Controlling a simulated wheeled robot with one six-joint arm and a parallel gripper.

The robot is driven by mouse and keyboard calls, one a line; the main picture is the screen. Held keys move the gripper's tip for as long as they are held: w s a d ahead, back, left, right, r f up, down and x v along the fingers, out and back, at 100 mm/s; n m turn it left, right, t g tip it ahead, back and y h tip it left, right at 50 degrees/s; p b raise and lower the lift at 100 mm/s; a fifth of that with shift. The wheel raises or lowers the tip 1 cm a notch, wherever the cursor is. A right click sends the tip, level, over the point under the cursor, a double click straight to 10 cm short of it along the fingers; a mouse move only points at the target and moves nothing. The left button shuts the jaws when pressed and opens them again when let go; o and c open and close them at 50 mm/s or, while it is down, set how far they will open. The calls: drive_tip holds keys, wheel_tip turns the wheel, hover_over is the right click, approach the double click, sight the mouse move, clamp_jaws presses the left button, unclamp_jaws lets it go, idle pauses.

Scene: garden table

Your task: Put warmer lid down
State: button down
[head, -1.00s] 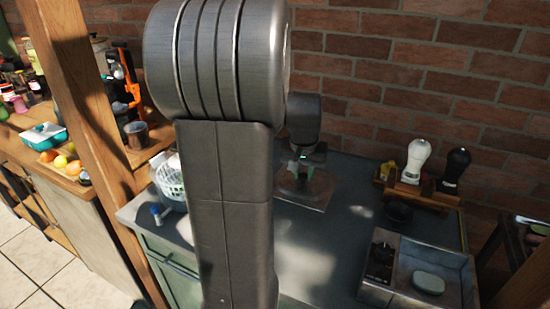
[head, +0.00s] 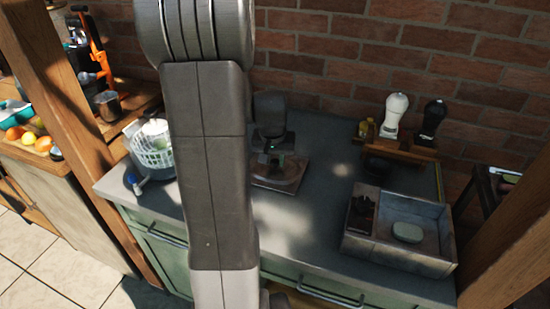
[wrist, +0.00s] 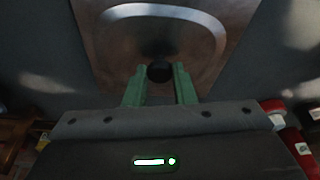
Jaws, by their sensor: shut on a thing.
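The warmer lid (head: 291,181) is a metallic, roughly square plate with a raised curved outline in the middle of the grey counter area. It also shows in the wrist view (wrist: 215,60), with a round black knob (wrist: 159,72) near its middle. My gripper (head: 272,158) is over the lid, its green fingers on either side of the knob, shut on it. The gripper fingers also show in the wrist view (wrist: 159,84). I cannot tell whether the lid's underside touches the counter. My arm hides part of the counter to its left.
A white basket (head: 152,158) stands left on the counter (head: 310,240). At right are a tray box (head: 430,255) with a pale green soap-like piece, and white (head: 396,112) and black (head: 433,118) mills on a wooden rack. A brick wall is behind.

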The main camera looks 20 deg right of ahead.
drive_tip(key=shift+f, duration=0.1)
drive_tip(key=c, duration=1.6)
unclamp_jaws()
drive_tip(key=o, duration=0.4)
